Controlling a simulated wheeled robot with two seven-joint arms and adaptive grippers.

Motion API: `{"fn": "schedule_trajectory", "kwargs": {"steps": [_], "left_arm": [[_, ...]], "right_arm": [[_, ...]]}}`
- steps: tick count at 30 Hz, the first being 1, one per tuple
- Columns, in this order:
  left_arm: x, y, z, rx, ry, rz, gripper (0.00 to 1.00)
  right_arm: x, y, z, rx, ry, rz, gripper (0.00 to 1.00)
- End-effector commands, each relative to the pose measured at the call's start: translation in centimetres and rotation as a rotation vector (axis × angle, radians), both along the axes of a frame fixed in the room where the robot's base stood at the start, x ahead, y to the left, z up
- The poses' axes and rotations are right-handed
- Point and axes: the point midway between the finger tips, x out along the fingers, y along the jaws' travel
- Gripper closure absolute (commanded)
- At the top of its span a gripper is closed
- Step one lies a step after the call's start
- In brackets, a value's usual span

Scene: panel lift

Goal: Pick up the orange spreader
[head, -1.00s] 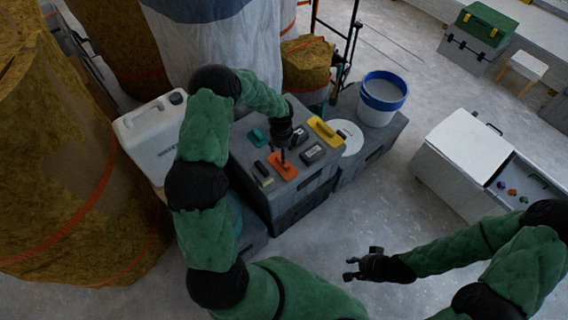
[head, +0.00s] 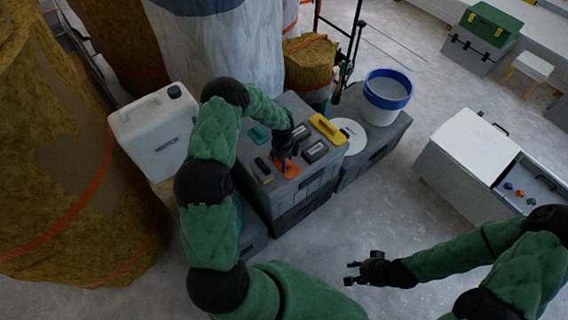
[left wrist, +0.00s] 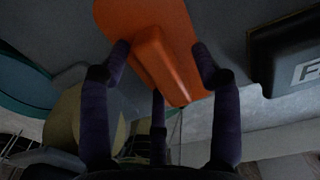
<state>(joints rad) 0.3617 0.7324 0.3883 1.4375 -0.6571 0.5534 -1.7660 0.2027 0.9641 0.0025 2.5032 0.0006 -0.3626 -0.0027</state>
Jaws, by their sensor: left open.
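The orange spreader (head: 291,169) lies flat on top of the grey toolbox stack (head: 313,182) in the head view. My left gripper (head: 284,160) is right above it and hides part of it. In the left wrist view the spreader (left wrist: 150,30) shows a flat orange plate with a raised handle. The left gripper's fingers (left wrist: 163,72) are open, with the handle between them; I cannot tell if they touch it. My right gripper (head: 352,271) is open and empty over the floor, away from the stack.
A yellow float (head: 327,129), a teal tool (head: 258,135) and grey blocks (head: 315,151) lie around the spreader. A white canister (head: 155,130) stands left of the stack. A blue-rimmed bucket (head: 386,97) stands at right. The floor in front is clear.

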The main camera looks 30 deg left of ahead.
Motion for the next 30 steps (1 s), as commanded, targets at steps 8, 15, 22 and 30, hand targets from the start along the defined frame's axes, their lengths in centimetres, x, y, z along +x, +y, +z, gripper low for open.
{"fn": "schedule_trajectory", "kwargs": {"steps": [8, 15, 22, 30], "left_arm": [[0.0, 0.0, 0.1, 0.0, 0.0, 0.001, 0.96], [0.0, 0.0, 0.1, 0.0, 0.0, 0.001, 1.0], [0.1, 0.0, 1.9, 0.0, -0.002, 0.002, 1.0], [0.1, 0.0, 7.1, 0.001, -0.004, 0.001, 1.0]], "right_arm": [[0.0, 0.0, 0.1, 0.0, 0.0, 0.0, 0.6], [0.0, 0.0, 0.1, 0.0, 0.0, 0.0, 0.6], [0.0, 0.0, 0.9, 0.0, 0.0, 0.0, 0.6], [0.0, 0.0, 2.9, 0.0, 0.0, 0.0, 0.6]]}}
